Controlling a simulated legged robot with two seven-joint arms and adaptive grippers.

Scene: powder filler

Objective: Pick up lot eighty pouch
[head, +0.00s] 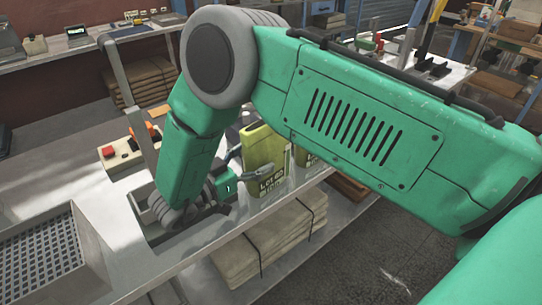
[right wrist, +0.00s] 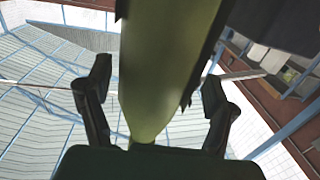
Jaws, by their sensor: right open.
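A yellow-green pouch (head: 265,160) stands upright on the grey bench. My right gripper (head: 236,180) is at the left side of the first pouch, low near the bench. In the right wrist view a green pouch (right wrist: 165,60) rises between the open fingers (right wrist: 158,88), with a gap visible on each side. My left gripper does not show.
A grey perforated tray (head: 42,255) is set at the left of the bench. A box with red and orange parts (head: 122,153) lies behind my right wrist. Tied brown bundles (head: 270,240) lie on the shelf below. The bench's front edge is close to the pouches.

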